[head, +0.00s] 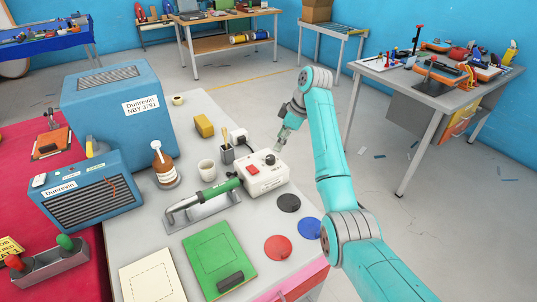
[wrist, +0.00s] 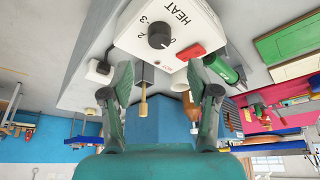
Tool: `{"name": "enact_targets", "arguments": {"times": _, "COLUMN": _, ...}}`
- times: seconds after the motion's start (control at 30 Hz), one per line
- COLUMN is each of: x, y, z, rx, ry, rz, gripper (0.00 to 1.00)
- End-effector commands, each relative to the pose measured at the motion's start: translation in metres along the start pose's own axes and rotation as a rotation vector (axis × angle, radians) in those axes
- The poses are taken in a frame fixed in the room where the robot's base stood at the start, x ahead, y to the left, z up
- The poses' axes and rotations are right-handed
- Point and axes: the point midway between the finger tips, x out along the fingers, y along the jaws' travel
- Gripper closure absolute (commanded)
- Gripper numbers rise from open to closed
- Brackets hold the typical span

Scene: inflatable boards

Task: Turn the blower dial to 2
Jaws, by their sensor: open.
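The white blower control box (head: 281,178) stands on the grey bench beside a green-handled tool (head: 221,188). Its black round dial (head: 270,158) sits on the top face, near a red switch (head: 252,170). In the wrist view the box (wrist: 205,22) is large and upside down, with the dial (wrist: 160,35), the word HEAT and the digits 0, 2 and 3 around it.
Black (head: 289,203), red (head: 278,247) and blue (head: 308,228) discs lie in front. A blue case (head: 100,101) stands at the back left.

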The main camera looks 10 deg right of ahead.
Motion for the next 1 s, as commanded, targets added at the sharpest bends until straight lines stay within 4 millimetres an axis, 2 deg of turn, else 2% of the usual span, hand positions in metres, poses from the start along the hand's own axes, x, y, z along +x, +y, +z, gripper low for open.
{"name": "enact_targets", "arguments": {"times": 0.2, "x": 0.041, "y": -0.001, "z": 0.000, "rx": 0.000, "ry": 0.000, "rz": -0.002, "gripper": 0.40}}
{"name": "enact_targets", "arguments": {"times": 0.4, "x": 0.068, "y": 0.000, "z": 0.000, "rx": 0.000, "ry": -0.001, "rz": 0.000, "gripper": 0.40}}
{"name": "enact_targets", "arguments": {"times": 0.6, "x": 0.080, "y": 0.000, "z": 0.000, "rx": 0.000, "ry": 0.000, "rz": 0.001, "gripper": 0.40}}
{"name": "enact_targets", "arguments": {"times": 0.87, "x": 0.081, "y": 0.000, "z": 0.000, "rx": 0.000, "ry": 0.000, "rz": 0.002, "gripper": 0.40}}
{"name": "enact_targets", "arguments": {"times": 0.9, "x": 0.081, "y": 0.000, "z": 0.000, "rx": 0.000, "ry": 0.000, "rz": 0.002, "gripper": 0.42}}
{"name": "enact_targets", "arguments": {"times": 1.0, "x": 0.081, "y": 0.000, "z": 0.000, "rx": 0.000, "ry": 0.000, "rz": 0.002, "gripper": 0.67}}
